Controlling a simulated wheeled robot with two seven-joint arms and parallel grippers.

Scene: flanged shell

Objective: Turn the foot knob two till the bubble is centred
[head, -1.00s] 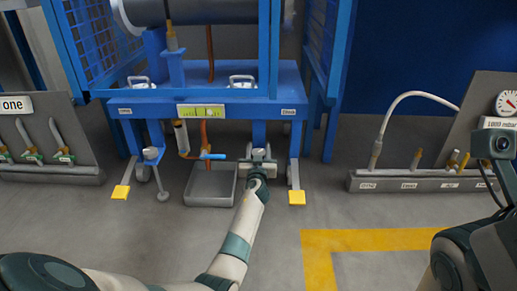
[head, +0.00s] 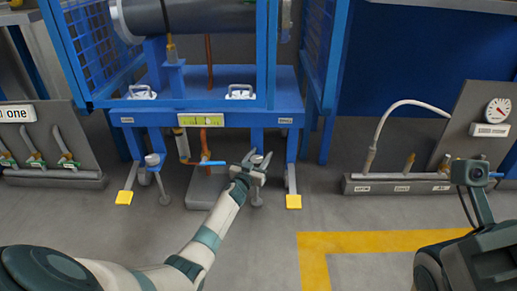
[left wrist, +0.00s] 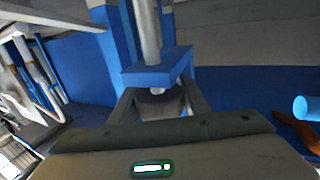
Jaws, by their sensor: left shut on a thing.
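Foot knob two (left wrist: 160,104) is a grey knob under the blue frame's right front corner. In the left wrist view it sits between my two fingers, below a blue bracket and a metal rod. My left gripper (head: 259,160) is shut on the knob, its fingers on either side of it. Most of the knob is hidden by the gripper in the head view. The yellow-green level (head: 200,119) is on the frame's front edge; its bubble is too small to place surely. My right gripper is out of view; part of my right arm shows at lower right.
The other foot knob (head: 152,159) is at the frame's left. Yellow-ended pedals (head: 294,201) stand near both feet. A grey tray (head: 200,186) is partly behind my left arm. A hose panel (head: 410,187) stands at right. The floor in front is open.

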